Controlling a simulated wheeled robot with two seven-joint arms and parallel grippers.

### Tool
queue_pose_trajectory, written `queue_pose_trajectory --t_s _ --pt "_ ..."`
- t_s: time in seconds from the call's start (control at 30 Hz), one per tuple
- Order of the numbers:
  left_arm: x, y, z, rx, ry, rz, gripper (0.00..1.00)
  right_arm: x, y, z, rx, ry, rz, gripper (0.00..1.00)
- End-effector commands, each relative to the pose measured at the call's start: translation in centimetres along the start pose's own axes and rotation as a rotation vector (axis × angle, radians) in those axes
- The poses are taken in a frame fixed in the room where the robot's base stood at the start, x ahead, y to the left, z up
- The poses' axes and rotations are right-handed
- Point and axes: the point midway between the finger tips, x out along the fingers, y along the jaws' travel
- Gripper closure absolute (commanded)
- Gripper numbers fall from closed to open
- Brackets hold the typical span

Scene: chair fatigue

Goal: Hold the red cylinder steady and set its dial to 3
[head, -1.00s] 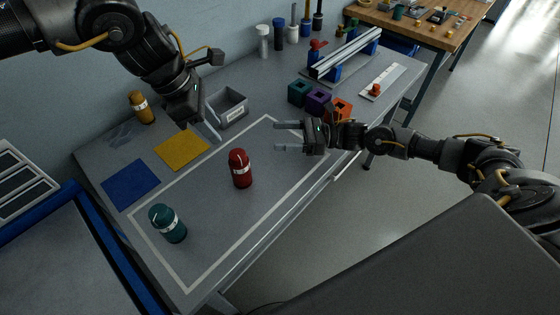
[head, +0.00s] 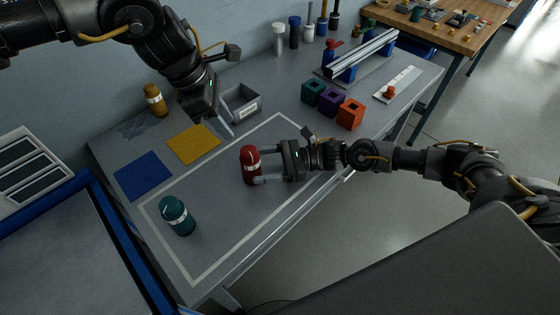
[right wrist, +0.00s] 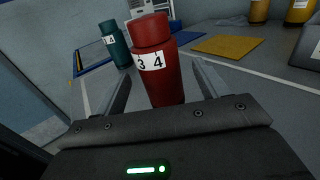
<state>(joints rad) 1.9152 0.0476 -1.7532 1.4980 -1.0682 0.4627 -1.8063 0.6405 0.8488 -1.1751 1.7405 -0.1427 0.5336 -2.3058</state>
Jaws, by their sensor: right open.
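The red cylinder (head: 250,168) stands upright on the grey table inside the white outline. In the right wrist view the red cylinder (right wrist: 163,85) shows a white band with a 3 and a 4. My right gripper (head: 262,168) is open, with its fingers reaching to the cylinder's sides; in the right wrist view the jaws (right wrist: 165,90) straddle it, with a gap visible at the left finger. My left gripper (head: 222,125) is above the table near the grey bin, and its jaw opening is unclear. The left gripper appears empty.
A teal cylinder (head: 177,216) stands at the front left of the outline. A blue mat (head: 142,176), a yellow mat (head: 193,144), an orange bottle (head: 155,99) and a grey bin (head: 241,101) lie behind. Coloured blocks (head: 331,101) stand to the right. The outline's middle is otherwise clear.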

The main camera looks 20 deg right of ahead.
Motion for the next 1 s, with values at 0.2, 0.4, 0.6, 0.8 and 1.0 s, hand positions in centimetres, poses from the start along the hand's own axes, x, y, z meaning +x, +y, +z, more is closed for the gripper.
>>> queue_pose_trajectory --t_s 0.2,0.4,0.6,0.8,1.0 --pt "0.0 0.0 0.0 0.0 0.0 0.0 0.64 2.6 0.0 0.0 0.0 0.0 0.0 0.28" --pt "0.0 0.0 0.0 0.0 0.0 0.0 0.64 3.4 0.0 0.0 0.0 0.001 -0.001 0.28" --pt "0.0 0.0 0.0 0.0 0.0 0.0 0.64 3.4 0.0 0.0 0.0 0.002 -0.001 0.28" --pt "0.0 0.0 0.0 0.0 0.0 0.0 0.64 3.4 0.0 0.0 0.001 0.001 -0.001 0.51" --pt "0.0 0.0 0.0 0.0 0.0 0.0 0.64 3.4 0.0 0.0 0.001 0.001 -0.001 0.77"
